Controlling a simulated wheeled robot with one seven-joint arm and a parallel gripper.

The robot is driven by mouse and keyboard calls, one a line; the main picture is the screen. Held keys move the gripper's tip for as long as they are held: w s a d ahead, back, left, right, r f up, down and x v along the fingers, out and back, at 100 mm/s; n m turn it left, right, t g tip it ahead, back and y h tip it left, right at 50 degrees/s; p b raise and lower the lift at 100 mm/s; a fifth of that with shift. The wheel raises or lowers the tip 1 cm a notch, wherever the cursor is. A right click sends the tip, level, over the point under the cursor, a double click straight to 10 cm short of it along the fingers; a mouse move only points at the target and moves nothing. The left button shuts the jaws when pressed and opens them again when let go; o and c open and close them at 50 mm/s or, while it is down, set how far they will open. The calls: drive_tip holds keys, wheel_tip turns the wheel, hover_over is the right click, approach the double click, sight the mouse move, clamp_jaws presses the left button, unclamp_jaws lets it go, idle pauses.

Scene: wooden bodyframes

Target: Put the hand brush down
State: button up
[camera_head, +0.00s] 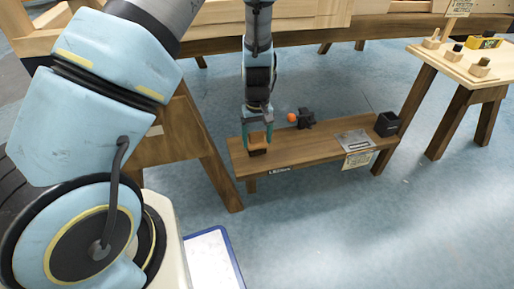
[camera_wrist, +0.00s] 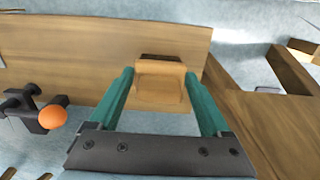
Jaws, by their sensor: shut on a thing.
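The hand brush (camera_head: 257,139) has an orange-brown wooden body with a darker strip. It is at the left end of a low wooden bench (camera_head: 310,150). My gripper (camera_head: 257,122) points down over that end, its teal fingers on either side of the brush. In the wrist view the brush (camera_wrist: 160,82) sits between the fingertips of my gripper (camera_wrist: 162,88), with the bench top behind it. The brush is at or just above the bench surface; I cannot tell whether it touches.
A side table (camera_head: 465,68) stands right. Bare bench lies between brush and plate.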

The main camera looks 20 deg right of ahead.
sight(257, 143)
drive_tip(key=shift+f+b, duration=0.35)
drive_tip(key=shift+f, duration=1.2)
drive_tip(key=shift+f, duration=0.15)
drive_tip(key=o, duration=1.3)
drive_tip(key=shift+c, duration=0.2)
